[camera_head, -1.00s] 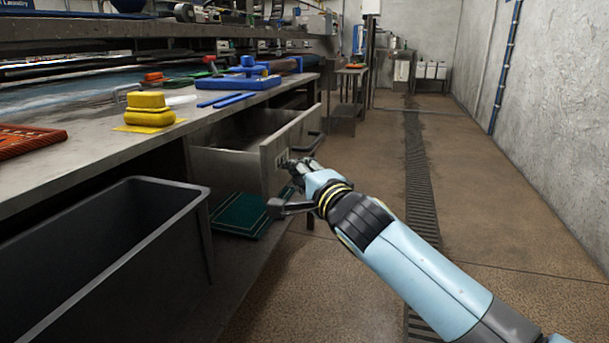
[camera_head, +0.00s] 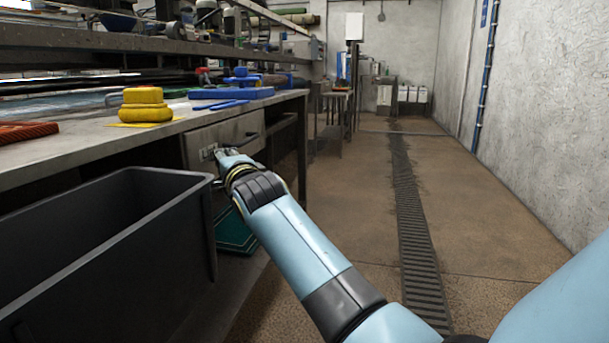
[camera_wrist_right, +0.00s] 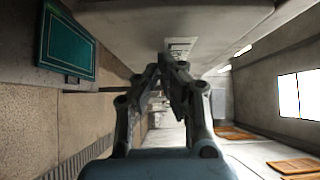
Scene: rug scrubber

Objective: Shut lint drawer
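No open inside of the drawer shows; I cannot tell whether a thin gap is left. My right gripper (camera_head: 222,154) is at the drawer front by the label, its fingertips at or very near it. In the right wrist view the gripper (camera_wrist_right: 173,62) has its fingertips together with nothing between them, and the label (camera_wrist_right: 180,45) is just beyond. My left gripper is out of view.
A large dark grey bin (camera_head: 150,255) stands in front of the bench at left. A green tray-like item (camera_head: 233,232) lies on the low shelf beneath the drawer. A yellow block (camera_head: 145,104) and blue tools sit on the bench. The floor (camera_head: 335,200) to the right is clear.

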